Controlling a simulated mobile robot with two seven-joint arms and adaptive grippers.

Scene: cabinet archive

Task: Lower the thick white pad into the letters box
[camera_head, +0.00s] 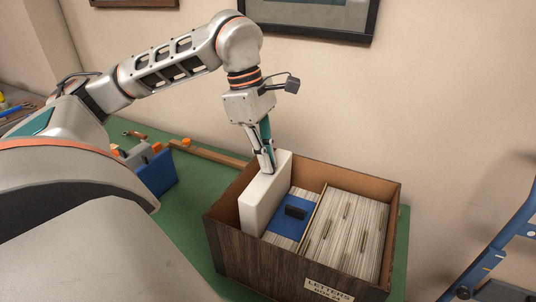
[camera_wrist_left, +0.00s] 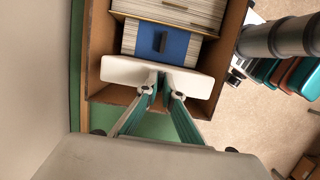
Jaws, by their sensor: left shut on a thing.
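The letters box (camera_head: 236,250) is a dark brown open box with a "LETTERS" label on its front, on the green table top. The thick white pad (camera_head: 262,203) stands upright at the box's left end, its lower part inside the walls. My left gripper (camera_head: 268,168) is shut on the pad's top edge from above. In the left wrist view the fingers (camera_wrist_left: 165,92) pinch the middle of the white pad (camera_wrist_left: 122,72), and the box wall (camera_wrist_left: 98,45) surrounds it. The pad's bottom edge is hidden. My right gripper is not in view.
Tightly packed papers (camera_head: 345,235) fill the box's right part, beside a blue piece (camera_head: 284,222) with a black handle. A blue bin (camera_head: 155,172) stands left of the box. The wall with picture frames is close behind. A blue metal frame (camera_head: 505,240) stands at right.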

